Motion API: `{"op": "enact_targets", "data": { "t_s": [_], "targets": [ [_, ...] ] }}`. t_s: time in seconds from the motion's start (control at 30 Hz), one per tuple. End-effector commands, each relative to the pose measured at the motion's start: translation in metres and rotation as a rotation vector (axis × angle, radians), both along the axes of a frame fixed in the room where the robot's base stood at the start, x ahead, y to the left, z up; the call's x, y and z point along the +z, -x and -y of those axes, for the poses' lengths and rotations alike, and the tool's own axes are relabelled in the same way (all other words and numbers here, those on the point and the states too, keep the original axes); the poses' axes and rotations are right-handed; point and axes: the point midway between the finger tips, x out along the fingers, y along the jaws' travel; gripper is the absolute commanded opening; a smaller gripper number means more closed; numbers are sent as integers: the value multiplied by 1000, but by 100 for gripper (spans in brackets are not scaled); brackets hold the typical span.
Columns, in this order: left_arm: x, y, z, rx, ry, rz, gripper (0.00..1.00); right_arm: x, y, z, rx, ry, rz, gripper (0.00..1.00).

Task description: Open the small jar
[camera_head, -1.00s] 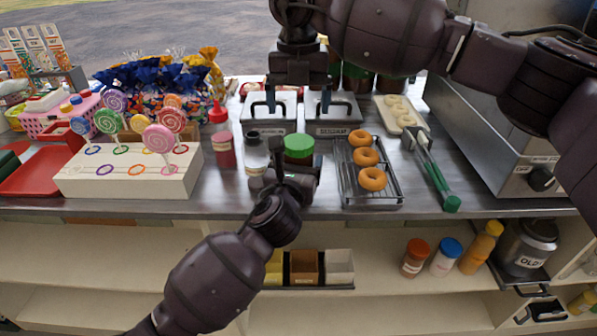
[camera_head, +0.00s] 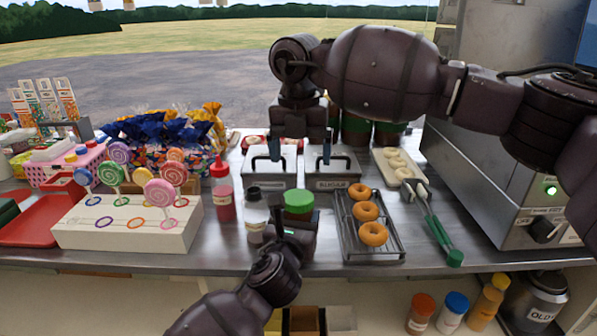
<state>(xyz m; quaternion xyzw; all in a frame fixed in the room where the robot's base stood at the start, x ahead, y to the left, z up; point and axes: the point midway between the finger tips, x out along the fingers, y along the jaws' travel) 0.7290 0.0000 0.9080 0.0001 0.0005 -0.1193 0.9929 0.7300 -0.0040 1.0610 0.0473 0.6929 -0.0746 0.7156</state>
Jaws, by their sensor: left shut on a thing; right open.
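The small jar (camera_head: 298,202) with a green lid stands near the front of the steel counter, and its lid is on. My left gripper (camera_head: 291,236) is shut on the jar's body from the front and hides most of it. My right gripper (camera_head: 300,152) hangs open and empty, fingers down, above and behind the jar in the picture, in front of two lidded metal bins. It is apart from the green lid.
A dark-capped bottle (camera_head: 254,216) stands close left of the jar, with a red squeeze bottle (camera_head: 222,190) beyond. A doughnut rack (camera_head: 372,248) and green-handled tongs (camera_head: 440,232) are to the right. A white lollipop stand (camera_head: 130,232) is at left.

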Motion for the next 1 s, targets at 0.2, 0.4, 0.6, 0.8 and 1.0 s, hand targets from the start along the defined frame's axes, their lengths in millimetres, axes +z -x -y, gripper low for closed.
{"op": "enact_targets", "data": {
  "t_s": [0.2,0.4,0.6,0.8,1.0],
  "targets": [
    [0,0,0,0,0,0,0,-8,1,1,-310,-15,-4,88],
    [0,0,0,0,0,0,0,-12,2,-3,-517,-41,-16,88],
    [0,0,0,0,0,0,0,-13,2,-4,-606,-49,-15,88],
    [0,0,0,0,0,1,0,-30,3,-4,-615,-47,-17,88],
    [0,0,0,0,0,1,0,-59,3,-5,-613,-47,-17,88]
  ]
}}
